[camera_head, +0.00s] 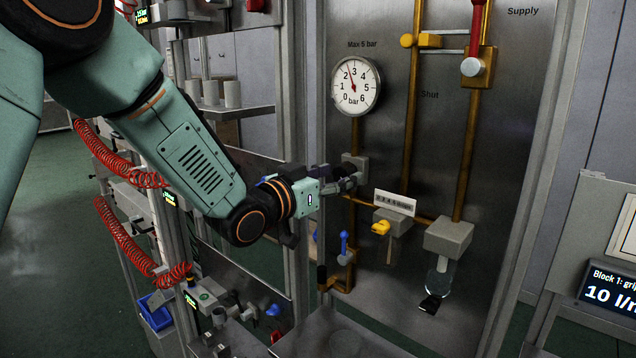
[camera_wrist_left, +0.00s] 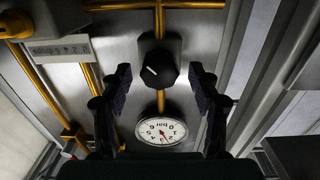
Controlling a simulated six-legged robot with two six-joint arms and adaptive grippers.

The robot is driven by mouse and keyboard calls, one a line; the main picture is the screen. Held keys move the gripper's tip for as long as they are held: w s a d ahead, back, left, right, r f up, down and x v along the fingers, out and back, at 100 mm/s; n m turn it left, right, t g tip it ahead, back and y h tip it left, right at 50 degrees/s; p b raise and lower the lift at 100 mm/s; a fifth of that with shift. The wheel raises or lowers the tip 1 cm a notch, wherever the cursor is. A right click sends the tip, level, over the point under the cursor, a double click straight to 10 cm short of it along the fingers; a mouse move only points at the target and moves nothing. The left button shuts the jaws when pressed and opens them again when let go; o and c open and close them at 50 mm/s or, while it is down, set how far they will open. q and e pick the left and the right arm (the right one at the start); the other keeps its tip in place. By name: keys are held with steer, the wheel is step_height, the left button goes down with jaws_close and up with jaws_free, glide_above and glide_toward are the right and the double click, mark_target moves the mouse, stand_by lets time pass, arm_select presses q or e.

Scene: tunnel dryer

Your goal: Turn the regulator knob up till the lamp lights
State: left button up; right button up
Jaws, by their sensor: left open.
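The regulator knob (camera_wrist_left: 163,77) is dark and round with a white mark. It sits on a block on the metal panel in the left wrist view. My left gripper (camera_wrist_left: 159,88) is open, one finger on each side of the knob, with visible gaps. In the head view my left gripper (camera_head: 348,180) reaches the regulator block (camera_head: 356,161) and hides the knob. The round pressure gauge (camera_head: 356,85) above has its needle between 2 and 3 bar; it also shows upside down in the left wrist view (camera_wrist_left: 161,131). I cannot identify a lit lamp. My right gripper is out of view.
Brass pipes (camera_head: 411,110) run over the panel. A red-handled valve (camera_head: 475,45) is higher up.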

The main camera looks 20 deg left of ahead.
arm_select(q)
steer(key=v, duration=1.1)
steer(key=shift+s, duration=0.25)
steer(key=shift+w, duration=0.1)
steer(key=shift+a+r, duration=0.1)
steer(key=shift+a, duration=0.05)
